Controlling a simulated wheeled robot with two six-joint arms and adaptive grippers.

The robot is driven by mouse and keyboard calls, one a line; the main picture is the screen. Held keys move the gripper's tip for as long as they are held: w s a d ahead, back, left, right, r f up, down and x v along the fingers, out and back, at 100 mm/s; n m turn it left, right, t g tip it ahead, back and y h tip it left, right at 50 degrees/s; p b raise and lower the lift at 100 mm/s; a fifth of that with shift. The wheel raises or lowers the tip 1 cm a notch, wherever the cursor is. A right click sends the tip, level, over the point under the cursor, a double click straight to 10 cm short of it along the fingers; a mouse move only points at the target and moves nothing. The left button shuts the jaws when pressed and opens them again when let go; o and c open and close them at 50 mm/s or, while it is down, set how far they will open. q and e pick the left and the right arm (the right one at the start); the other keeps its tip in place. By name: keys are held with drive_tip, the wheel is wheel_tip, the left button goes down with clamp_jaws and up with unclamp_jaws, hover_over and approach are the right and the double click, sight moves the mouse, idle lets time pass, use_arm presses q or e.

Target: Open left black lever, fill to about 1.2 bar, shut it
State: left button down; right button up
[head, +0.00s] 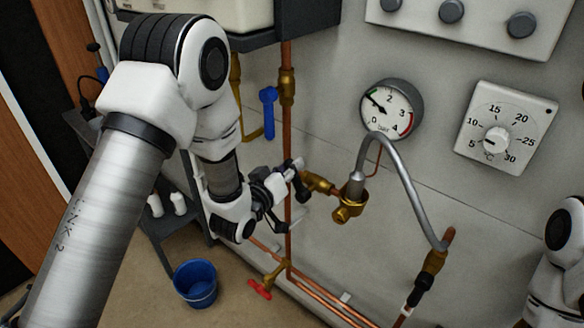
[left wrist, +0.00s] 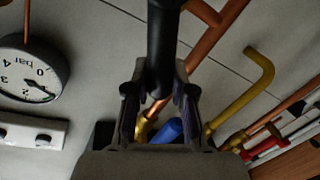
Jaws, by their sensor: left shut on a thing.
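My left gripper (head: 282,182) is shut on the left black lever (head: 301,189), at the left brass valve (head: 318,183) of the silver braided hose (head: 403,178). In the left wrist view the black lever (left wrist: 161,45) runs between the two fingers of the gripper (left wrist: 158,100). The fingers hide part of the lever, so its exact angle is hard to tell. The pressure gauge (head: 390,108) has its needle pointing up and left, at roughly 1 bar. It also shows upside down in the left wrist view (left wrist: 34,72). My right gripper is out of view.
A second black lever (head: 409,300) sits at the hose's right end. Copper pipes (head: 287,150) run close to my left gripper. A blue lever (head: 268,112) hangs nearby, a red tap (head: 260,289) is low down, and a blue bucket (head: 195,283) stands on the floor.

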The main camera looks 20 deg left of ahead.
use_arm(q)
drive_tip(key=shift+f, duration=0.1)
drive_tip(key=c, duration=1)
unclamp_jaws()
drive_tip(key=shift+w, duration=0.1)
drive_tip(key=shift+o, duration=0.2)
drive_tip(key=shift+w+f, duration=0.1)
drive_tip(key=s+a, duration=0.1)
drive_tip(key=s, duration=0.6)
drive_tip(key=shift+s+r, duration=0.2)
drive_tip(key=shift+r, duration=0.2)
drive_tip(key=shift+a, duration=0.1)
